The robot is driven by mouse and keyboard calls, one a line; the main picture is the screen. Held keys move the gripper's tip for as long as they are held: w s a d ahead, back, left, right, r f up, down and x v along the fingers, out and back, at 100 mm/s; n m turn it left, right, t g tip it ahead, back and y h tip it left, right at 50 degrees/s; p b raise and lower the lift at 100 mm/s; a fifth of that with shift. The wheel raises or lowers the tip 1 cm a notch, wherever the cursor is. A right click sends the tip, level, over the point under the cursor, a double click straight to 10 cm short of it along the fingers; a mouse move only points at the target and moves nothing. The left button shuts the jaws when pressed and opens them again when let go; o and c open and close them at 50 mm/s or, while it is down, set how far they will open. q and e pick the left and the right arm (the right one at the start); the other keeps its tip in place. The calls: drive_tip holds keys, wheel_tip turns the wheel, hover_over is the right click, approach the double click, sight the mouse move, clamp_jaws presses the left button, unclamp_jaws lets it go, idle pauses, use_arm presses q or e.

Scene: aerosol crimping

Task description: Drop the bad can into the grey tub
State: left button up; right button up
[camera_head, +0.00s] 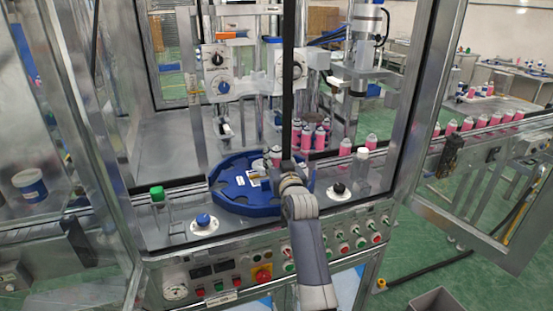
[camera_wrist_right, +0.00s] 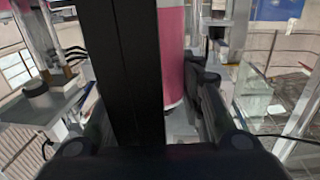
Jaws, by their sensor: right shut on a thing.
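My right gripper (camera_head: 277,168) is at the blue round indexing plate (camera_head: 225,199), behind a dark upright bar. In the right wrist view a pink can (camera_wrist_right: 172,55) with a pale lower rim stands between the fingers (camera_wrist_right: 188,100), and the gripper is shut on it. The dark bar hides part of this can. In the head view the held can is mostly hidden by the bar and gripper. A grey tub (camera_head: 436,303) sits on the floor at the bottom right, cut off by the frame edge. My left gripper is not in view.
Several pink cans (camera_head: 305,138) stand behind the plate, and more line the conveyor (camera_head: 480,128) to the right. The dark upright bar (camera_head: 288,80) and metal posts (camera_head: 415,90) frame the opening. A control panel (camera_head: 205,278) runs along the front. Green floor (camera_head: 395,262) shows near the tub.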

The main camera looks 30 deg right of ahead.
drive_tip(key=shift+r+p, duration=2.05)
drive_tip(key=shift+r, duration=0.3)
